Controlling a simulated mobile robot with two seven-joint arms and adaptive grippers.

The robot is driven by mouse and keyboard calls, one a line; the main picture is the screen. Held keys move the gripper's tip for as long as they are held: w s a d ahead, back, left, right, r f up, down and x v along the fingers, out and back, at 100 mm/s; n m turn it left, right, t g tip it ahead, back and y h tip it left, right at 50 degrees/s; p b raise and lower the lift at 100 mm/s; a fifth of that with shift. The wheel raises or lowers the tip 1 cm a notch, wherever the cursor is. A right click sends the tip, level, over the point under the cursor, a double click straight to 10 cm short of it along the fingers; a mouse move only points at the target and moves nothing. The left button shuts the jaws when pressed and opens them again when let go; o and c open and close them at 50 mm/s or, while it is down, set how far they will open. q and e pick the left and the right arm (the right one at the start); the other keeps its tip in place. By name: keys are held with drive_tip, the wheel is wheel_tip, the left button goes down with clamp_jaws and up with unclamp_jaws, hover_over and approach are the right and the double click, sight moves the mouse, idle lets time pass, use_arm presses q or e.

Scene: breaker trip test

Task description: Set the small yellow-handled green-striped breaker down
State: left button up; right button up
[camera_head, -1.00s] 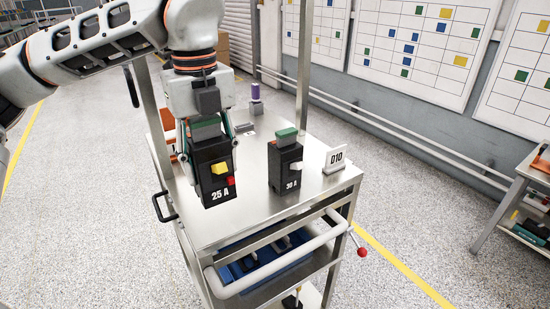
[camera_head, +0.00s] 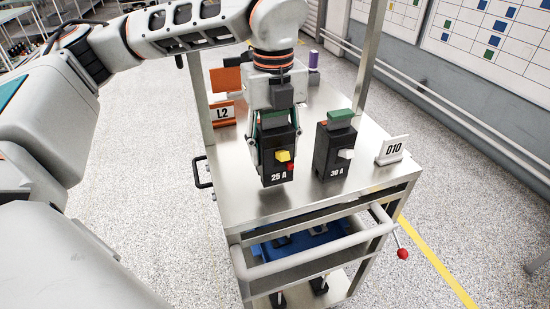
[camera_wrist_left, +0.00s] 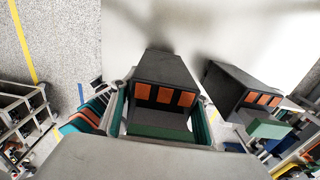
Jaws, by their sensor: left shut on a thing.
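The black breaker marked 25 A (camera_head: 270,165), with a yellow handle, a small red part and green at its top, is upright over the cart top (camera_head: 235,185). My left gripper (camera_head: 270,137) is shut on its upper part from above. In the left wrist view, the breaker (camera_wrist_left: 165,70) is between the fingers, with orange patches and a green strip. I cannot tell whether its base touches the cart top. A similar breaker marked 30 A (camera_head: 330,155), with a white handle, stands just to its right, apart from it. My right gripper is not in view.
A sign marked D10 (camera_head: 392,150) stands at the cart's right edge. An orange-edged sign marked L2 (camera_head: 223,115) stands at the left, and a purple cylinder (camera_head: 313,59) farther back. A lower shelf holds a blue tray (camera_head: 345,232). Bare cart top lies in front-left.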

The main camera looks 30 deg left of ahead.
sight(274, 160)
use_arm(q)
drive_tip(key=shift+f, duration=1.55)
drive_tip(key=shift+f, duration=0.15)
drive_tip(key=o, duration=1.6)
wheel_tip(274, 160, up, 12)
drive_tip(key=shift+r, duration=0.15)
drive_tip(key=shift+s, duration=0.1)
